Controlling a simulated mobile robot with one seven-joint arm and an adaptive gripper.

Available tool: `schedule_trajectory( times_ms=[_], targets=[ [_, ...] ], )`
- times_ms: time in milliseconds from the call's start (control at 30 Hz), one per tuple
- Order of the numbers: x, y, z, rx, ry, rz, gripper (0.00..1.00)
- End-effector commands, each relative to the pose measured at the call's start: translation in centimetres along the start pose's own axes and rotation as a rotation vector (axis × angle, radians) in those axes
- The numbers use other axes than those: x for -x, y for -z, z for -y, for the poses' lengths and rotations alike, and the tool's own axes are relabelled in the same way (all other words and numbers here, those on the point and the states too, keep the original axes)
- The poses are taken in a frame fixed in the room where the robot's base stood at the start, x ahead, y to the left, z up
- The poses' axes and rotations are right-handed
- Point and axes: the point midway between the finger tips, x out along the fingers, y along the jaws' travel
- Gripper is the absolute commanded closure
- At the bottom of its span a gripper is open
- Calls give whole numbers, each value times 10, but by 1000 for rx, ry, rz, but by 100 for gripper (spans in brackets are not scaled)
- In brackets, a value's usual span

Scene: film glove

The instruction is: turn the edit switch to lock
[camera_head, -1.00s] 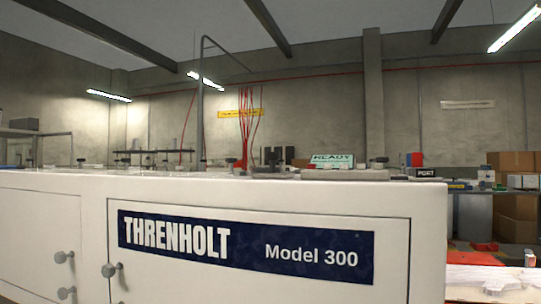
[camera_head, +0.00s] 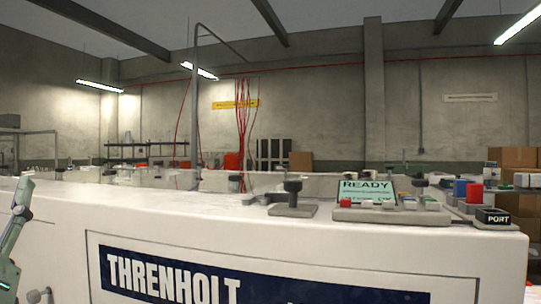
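No switch that I can read as the edit switch shows, and no lock marking is legible. On top of the white Threnholt cabinet (camera_head: 60,212) a grey panel (camera_head: 392,216) carries a green display (camera_head: 365,191) reading READY, with a red button and small knobs along it. A black knob (camera_head: 292,187) stands upright on its own grey base (camera_head: 292,211) left of the panel. A grey-green jointed part, which looks like one finger of my gripper (camera_head: 16,235), rises at the far left edge, well apart from the panel. The rest of the gripper is out of frame.
The near left part of the top is clear. Cardboard boxes (camera_head: 519,160) stand behind at right.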

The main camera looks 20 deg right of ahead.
Motion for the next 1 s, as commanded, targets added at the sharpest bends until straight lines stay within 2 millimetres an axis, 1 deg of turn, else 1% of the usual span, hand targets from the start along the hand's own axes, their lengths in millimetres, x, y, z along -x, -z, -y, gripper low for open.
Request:
schedule_trajectory(
  times_ms=[33, 67, 100, 167, 200, 267, 300, 400, 533, 667, 1000],
  targets=[
    [-37, -11, -50, 101, -135, 111, 52],
    [-48, -22, -80, 154, -217, 183, 52],
    [-57, -35, -122, 217, -333, 279, 52],
    [-60, -48, -182, 289, -508, 419, 52],
    [-56, -53, -218, 322, -618, 504, 52],
    [-44, -56, -261, 353, -767, 612, 52],
    [-34, -56, -282, 363, -850, 673, 52],
    [-13, -55, -317, 370, -1004, 776, 52],
    [1, -56, -335, 370, -1087, 831, 52],
    [0, -61, -347, 370, -1094, 837, 52],
    [-14, -86, -403, 371, -1091, 835, 52]
  ],
)
